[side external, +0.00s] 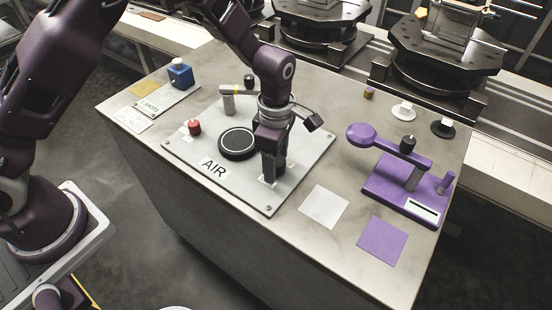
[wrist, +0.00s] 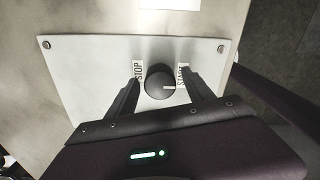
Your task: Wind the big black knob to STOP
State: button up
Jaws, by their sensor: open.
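The big black knob (wrist: 158,84) is on the light panel (wrist: 85,75), between a STOP label (wrist: 138,71) on the left and a START label (wrist: 182,74) on the right, in the wrist view. A short white mark on the knob lies toward the START side. My gripper (wrist: 161,80) is open, with one finger on each side of the knob; I cannot tell whether either finger touches it. In the side external view my gripper (side external: 271,175) is low over the right part of the panel and mostly hides the knob.
On the same panel are a round black disc (side external: 238,143), a red knob (side external: 194,127) and an AIR label (side external: 214,167). A purple lever device (side external: 405,190) stands to the right. A blue block (side external: 180,74) is at the far left. White (side external: 324,206) and purple (side external: 382,241) squares lie in front.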

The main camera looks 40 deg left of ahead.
grip_shut()
